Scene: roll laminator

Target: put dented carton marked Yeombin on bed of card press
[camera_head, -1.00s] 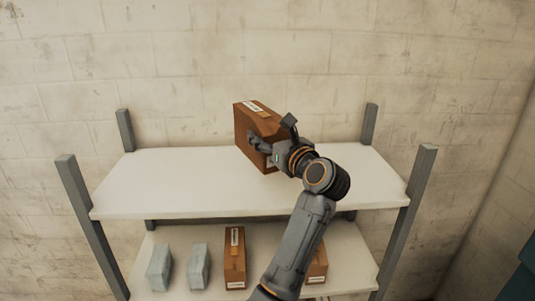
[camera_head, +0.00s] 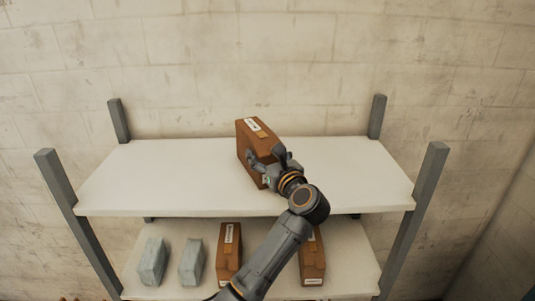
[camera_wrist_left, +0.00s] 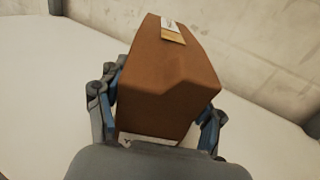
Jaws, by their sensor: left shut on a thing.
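A brown carton (camera_head: 252,143) with a white label and tan tape on top is at the middle of the upper shelf. In the left wrist view the carton (camera_wrist_left: 165,85) fills the middle, with a dent in its near upper edge. A white label at its lower front is mostly hidden, so its marking cannot be read. My left gripper (camera_head: 262,168) is shut on the carton, one finger along each side in the left wrist view. I cannot tell whether the carton touches the shelf. My right gripper and the card press are not in view.
The white upper shelf (camera_head: 130,185) is otherwise empty, with grey corner posts (camera_head: 428,180) and a block wall behind. The lower shelf holds two grey-blue blocks (camera_head: 153,262), a brown carton (camera_head: 229,252) and another brown carton (camera_head: 313,262) right of my arm.

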